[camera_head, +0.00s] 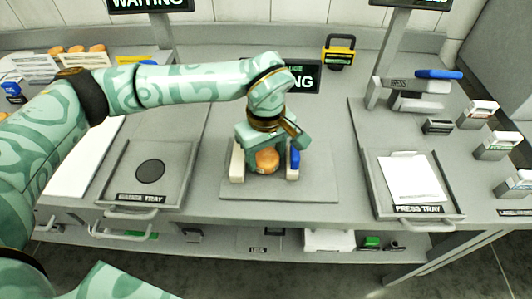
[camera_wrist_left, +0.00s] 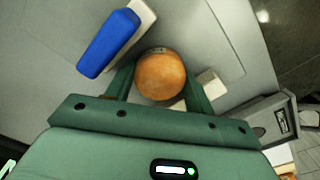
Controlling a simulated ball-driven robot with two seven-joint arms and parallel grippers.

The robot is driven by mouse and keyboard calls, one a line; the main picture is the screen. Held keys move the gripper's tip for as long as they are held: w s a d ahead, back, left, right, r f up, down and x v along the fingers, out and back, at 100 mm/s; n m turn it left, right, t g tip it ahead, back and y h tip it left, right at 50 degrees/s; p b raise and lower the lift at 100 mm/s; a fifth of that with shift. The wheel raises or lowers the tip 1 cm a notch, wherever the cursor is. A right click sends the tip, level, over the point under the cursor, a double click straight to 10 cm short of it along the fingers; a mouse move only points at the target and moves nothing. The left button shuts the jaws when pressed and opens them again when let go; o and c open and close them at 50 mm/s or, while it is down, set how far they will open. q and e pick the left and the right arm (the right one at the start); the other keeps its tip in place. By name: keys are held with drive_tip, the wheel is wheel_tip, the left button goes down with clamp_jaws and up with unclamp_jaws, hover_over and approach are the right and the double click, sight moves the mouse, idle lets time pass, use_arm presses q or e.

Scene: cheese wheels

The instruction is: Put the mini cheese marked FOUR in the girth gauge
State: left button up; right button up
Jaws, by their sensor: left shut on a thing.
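My left gripper (camera_head: 267,165) is shut on an orange round mini cheese (camera_head: 267,160), held between its two green fingers. In the left wrist view the cheese (camera_wrist_left: 161,76) sits between the fingers. A small label shows on its far edge, too small to read. The gripper is over the girth gauge (camera_head: 315,187), a grey plate in the middle of the table. The gauge's cream block (camera_head: 237,166) stands left of the cheese and its blue part (camera_head: 295,159) stands right. I cannot tell whether the cheese touches the plate. My right gripper is not in view.
A grey tray with a dark disc (camera_head: 118,186) lies to the left. The press tray (camera_head: 380,205) with white paper lies to the right, below the press (camera_head: 415,100). Several orange cheeses (camera_head: 75,49) and cards are at the back left. A yellow-black object (camera_head: 339,50) stands behind.

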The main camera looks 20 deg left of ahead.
sight(266, 156)
use_arm(q)
drive_tip(key=o, duration=0.8)
drive_tip(key=shift+f, duration=0.1)
wheel_tip(266, 156, up, 12)
drive_tip(key=p, duration=0.3)
